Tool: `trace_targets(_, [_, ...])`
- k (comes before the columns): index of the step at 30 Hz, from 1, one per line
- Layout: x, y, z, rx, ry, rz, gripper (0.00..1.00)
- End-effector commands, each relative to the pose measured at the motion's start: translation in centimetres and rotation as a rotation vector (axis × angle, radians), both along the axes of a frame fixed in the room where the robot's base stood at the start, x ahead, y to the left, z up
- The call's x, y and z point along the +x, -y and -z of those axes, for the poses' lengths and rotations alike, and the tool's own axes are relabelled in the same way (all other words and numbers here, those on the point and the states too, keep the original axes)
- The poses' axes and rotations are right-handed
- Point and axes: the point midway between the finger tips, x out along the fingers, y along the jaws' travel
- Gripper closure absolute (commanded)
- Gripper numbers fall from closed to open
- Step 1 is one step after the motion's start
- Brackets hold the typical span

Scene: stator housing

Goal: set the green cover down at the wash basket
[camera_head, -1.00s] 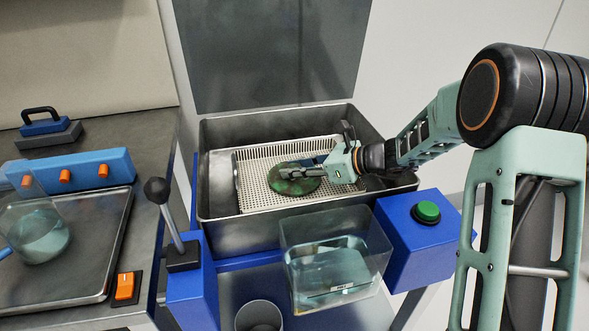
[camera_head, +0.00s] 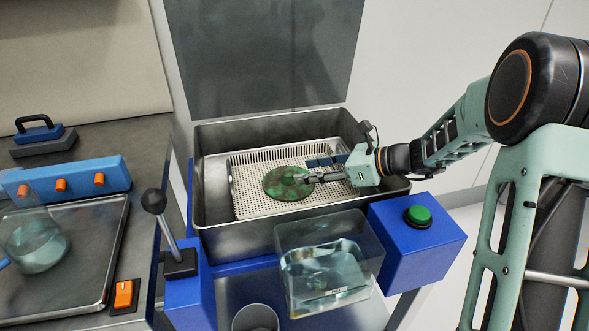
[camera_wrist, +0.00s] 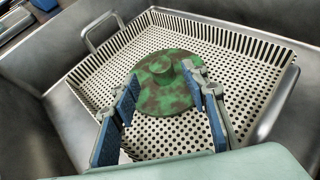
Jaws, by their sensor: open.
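The green cover (camera_head: 284,184) is a round disc with brown patches and a raised knob. It lies flat on the perforated floor of the pale wash basket (camera_head: 240,205), which sits inside a metal tank. In the wrist view the cover (camera_wrist: 160,90) is just beyond my fingertips, with its knob up. My gripper (camera_head: 312,178) reaches in from the right at the cover's right edge. In the wrist view my gripper (camera_wrist: 163,82) is open, its fingers apart with nothing clamped between them. Whether a fingertip still touches the cover's rim, I cannot tell.
The metal tank (camera_head: 222,239) surrounds the basket, with a raised lid (camera_head: 262,55) behind. In front stand a clear container (camera_head: 328,275), a blue box with a green button (camera_head: 418,216) and a lever (camera_head: 165,222). A bench with a beaker (camera_head: 38,245) is at left.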

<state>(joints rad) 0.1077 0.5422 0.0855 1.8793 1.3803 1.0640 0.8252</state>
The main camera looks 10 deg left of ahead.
Motion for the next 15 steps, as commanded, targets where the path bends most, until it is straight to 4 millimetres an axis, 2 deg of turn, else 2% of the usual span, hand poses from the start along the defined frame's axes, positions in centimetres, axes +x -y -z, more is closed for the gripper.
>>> trace_targets(1, [-0.2,1.1,-0.8,0.0,0.001,0.004,0.59])
trace_targets(6, [-0.8,3.4,-1.8,0.0,0.001,0.003,0.59])
trace_targets(15, [-1.2,4.5,-2.2,0.0,0.0,-0.001,0.59])
